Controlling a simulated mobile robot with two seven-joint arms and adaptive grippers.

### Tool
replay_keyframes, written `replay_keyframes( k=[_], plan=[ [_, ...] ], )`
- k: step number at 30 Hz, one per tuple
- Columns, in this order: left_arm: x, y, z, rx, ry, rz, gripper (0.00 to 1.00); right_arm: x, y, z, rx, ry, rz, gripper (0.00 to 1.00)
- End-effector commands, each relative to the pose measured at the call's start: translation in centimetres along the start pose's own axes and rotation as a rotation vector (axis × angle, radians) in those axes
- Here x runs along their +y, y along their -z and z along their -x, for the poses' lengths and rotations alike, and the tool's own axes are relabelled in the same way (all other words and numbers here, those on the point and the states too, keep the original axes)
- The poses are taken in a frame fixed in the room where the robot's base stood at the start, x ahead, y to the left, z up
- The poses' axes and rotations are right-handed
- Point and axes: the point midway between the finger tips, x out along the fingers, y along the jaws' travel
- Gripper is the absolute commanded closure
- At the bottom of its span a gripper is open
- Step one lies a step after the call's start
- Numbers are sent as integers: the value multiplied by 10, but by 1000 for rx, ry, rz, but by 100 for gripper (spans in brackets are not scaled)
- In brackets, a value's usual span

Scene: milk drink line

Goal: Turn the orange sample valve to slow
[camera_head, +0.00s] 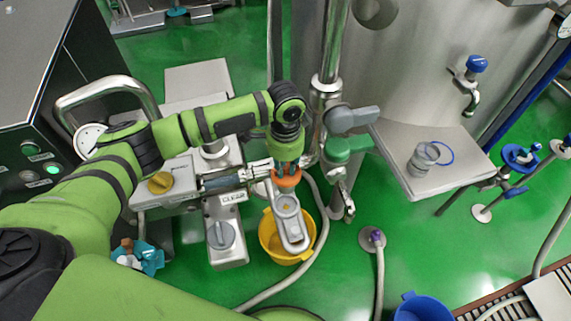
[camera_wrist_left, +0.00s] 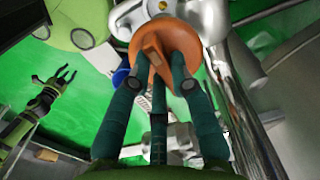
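The orange sample valve (camera_head: 288,181) is a round orange knob with a raised ridge. It sits on a metal fitting above the yellow bucket. In the left wrist view the knob (camera_wrist_left: 154,46) shows up close. My left gripper (camera_head: 286,166) points down onto it, and its teal fingers (camera_wrist_left: 161,62) close in around the ridge from both sides, the third finger below. The fingers partly cover the knob, and any setting marks on it are hidden. My right gripper (camera_wrist_left: 62,80) shows at the left of the left wrist view, fingers spread and empty, away from the valve.
A yellow bucket (camera_head: 268,243) stands under the fitting. A grey-green valve handle (camera_head: 345,147) is close to the right. A metal shelf (camera_head: 445,178) holds a glass jar (camera_head: 424,158). A hose (camera_head: 330,235) curves along the green floor.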

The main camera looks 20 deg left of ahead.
Motion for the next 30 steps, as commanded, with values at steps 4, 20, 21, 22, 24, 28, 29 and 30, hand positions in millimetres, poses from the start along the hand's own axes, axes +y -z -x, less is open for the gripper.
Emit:
replay_keyframes(
  k=[4, 20, 21, 22, 24, 28, 29, 30],
  plan=[
    [0, 0, 0, 2, 2, 0, 100, 0, 0, 0, 1, 0, 0, 57],
    [2, 2, 6, 0, -4, 216, 100, 1, 5, 45, 2, 0, 0, 57],
    [2, 2, 6, 1, -4, 246, 100, 1, 5, 50, 2, 0, 0, 57],
    [1, 2, 6, 1, -3, 266, 100, 1, 6, 53, 2, 0, 0, 57],
    [2, 2, 6, 1, -4, 313, 100, 1, 6, 60, 2, 0, 0, 57],
    [1, 3, 5, 1, -3, 394, 100, 1, 7, 71, 2, 0, 0, 57],
    [1, 3, 5, 1, -2, 409, 100, 1, 8, 73, 2, 0, 0, 57],
    [1, 3, 4, 1, -2, 430, 100, 1, 8, 75, 2, 0, 0, 57]
  ],
)
